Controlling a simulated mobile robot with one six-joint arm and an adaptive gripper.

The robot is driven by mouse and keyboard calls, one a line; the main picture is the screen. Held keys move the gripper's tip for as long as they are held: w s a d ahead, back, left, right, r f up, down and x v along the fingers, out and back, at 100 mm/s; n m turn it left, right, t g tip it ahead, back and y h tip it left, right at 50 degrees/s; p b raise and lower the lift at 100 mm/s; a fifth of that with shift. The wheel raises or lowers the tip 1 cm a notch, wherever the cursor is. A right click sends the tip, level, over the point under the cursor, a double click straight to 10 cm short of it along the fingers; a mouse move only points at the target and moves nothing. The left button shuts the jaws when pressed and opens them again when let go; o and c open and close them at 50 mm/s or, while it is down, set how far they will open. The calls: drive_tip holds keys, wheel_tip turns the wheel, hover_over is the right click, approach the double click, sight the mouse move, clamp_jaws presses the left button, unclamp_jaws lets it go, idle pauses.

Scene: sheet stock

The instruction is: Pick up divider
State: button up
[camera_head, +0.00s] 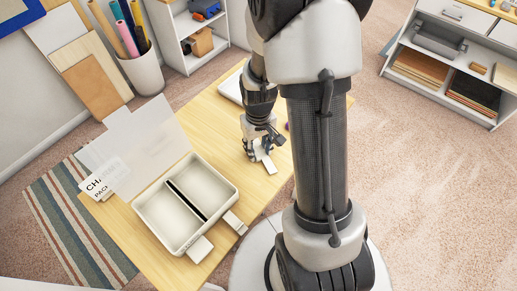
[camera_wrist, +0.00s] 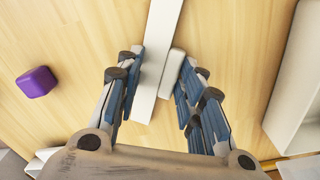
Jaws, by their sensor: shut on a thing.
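The divider, a flat white strip (camera_wrist: 158,50) with a short raised white block along its side, lies between my gripper's fingers in the wrist view. My gripper (camera_wrist: 160,75) is shut on it, with blue-padded fingers on both sides. In the head view my gripper (camera_head: 261,150) is low over the wooden table, and the white end of the divider (camera_head: 270,165) shows below the fingers. The fingers hide part of it there. I cannot tell whether it touches the table.
An open white case (camera_head: 219,187) with two compartments and a dark slot between them stands left of my gripper, its clear lid (camera_head: 140,145) raised. A purple cube (camera_wrist: 36,82) sits on the table (camera_wrist: 70,30). A white tray (camera_head: 231,88) lies behind my arm.

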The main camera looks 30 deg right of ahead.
sight(258, 152)
drive_tip(key=shift+s+r, duration=0.1)
drive_tip(key=shift+r, duration=0.3)
clamp_jaws()
wheel_tip(258, 152, up, 19)
drive_tip(key=p, duration=0.6)
